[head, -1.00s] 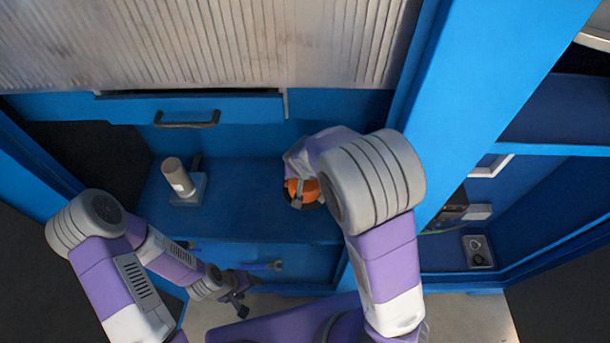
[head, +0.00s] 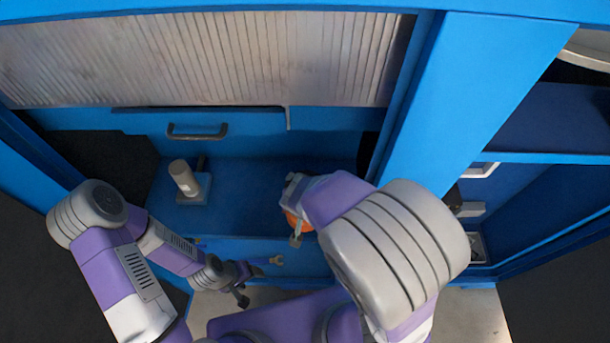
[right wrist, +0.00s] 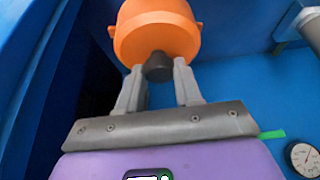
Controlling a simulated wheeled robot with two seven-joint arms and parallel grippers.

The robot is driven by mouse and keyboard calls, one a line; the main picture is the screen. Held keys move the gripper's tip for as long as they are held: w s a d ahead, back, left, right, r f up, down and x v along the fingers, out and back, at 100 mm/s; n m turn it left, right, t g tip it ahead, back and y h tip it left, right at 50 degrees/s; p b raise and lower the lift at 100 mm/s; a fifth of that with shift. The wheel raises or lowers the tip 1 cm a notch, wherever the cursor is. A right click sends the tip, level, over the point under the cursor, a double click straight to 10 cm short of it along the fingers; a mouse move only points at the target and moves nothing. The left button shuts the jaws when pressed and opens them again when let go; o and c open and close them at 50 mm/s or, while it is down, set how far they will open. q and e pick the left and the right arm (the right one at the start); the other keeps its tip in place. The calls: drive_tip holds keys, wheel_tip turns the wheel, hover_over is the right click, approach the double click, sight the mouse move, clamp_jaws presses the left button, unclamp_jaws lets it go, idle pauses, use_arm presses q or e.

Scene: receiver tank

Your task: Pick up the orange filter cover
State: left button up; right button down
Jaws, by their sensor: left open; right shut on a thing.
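The orange filter cover (right wrist: 157,32) shows large in the right wrist view, with a dark knob at its near end between the fingers. My right gripper (right wrist: 160,72) is shut on this knob. In the head view the orange cover (head: 293,220) is mostly hidden behind my right gripper (head: 297,238) and forearm, over the front part of the blue shelf. My left gripper (head: 248,285) is open and empty, low in front of the blue cabinet, well left of the cover.
A grey-white cylinder on a blue base (head: 186,182) stands on the shelf (head: 245,190) at the left. A drawer with a dark handle (head: 197,132) is behind it. A blue post (head: 455,110) rises at the right. A gauge (right wrist: 303,158) shows in the right wrist view.

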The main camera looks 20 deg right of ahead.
sight(304, 224)
drive_tip(key=s, duration=0.2)
drive_tip(key=shift+s+a+r+p, duration=0.2)
drive_tip(key=shift+s+a+p, duration=0.15)
drive_tip(key=shift+a, duration=0.05)
drive_tip(key=b, duration=0.1)
drive_tip(key=s+b, duration=0.1)
drive_tip(key=shift+a+f+b, duration=0.2)
drive_tip(key=shift+a+b, duration=0.1)
drive_tip(key=shift+s+a+b, duration=0.1)
drive_tip(key=shift+s+b, duration=0.85)
drive_tip(key=shift+b, duration=0.35)
